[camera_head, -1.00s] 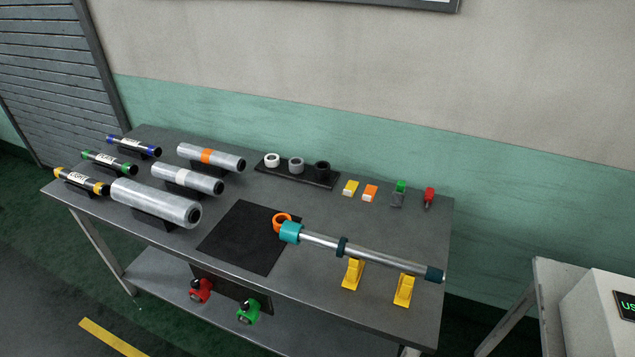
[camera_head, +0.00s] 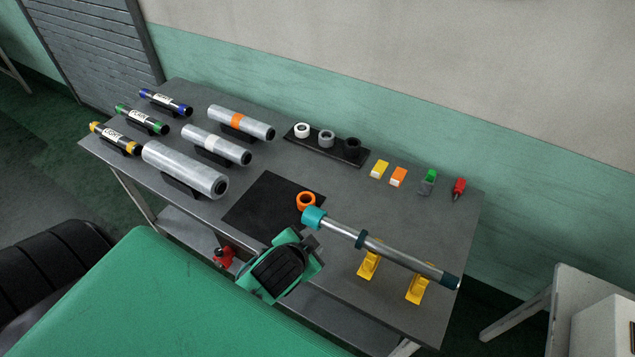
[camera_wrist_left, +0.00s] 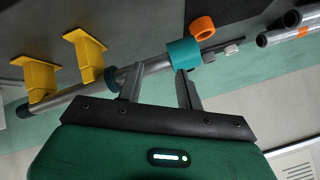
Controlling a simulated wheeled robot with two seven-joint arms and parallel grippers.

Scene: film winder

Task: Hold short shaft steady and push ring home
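A metal shaft (camera_head: 400,260) lies across two yellow stands (camera_head: 369,264) (camera_head: 418,290), with a dark collar (camera_head: 361,239) partway along. A wider teal sleeve (camera_head: 314,217) is at its left end, over the mat; a dark teal cap is at its right end. An orange ring (camera_head: 306,201) is beside the sleeve; I cannot tell whether they touch. My left gripper (camera_head: 311,243) is at the front of the sleeve end. In the left wrist view its fingers (camera_wrist_left: 158,76) are spread, with the shaft (camera_wrist_left: 155,67) near their tips. Contact is unclear. My right gripper is not in view.
A black mat (camera_head: 255,208) lies on the grey table (camera_head: 320,293). Grey rolls and labelled tubes fill the left side. A black holder (camera_head: 341,156) with three rings, small yellow and orange blocks, and green and red items line the back.

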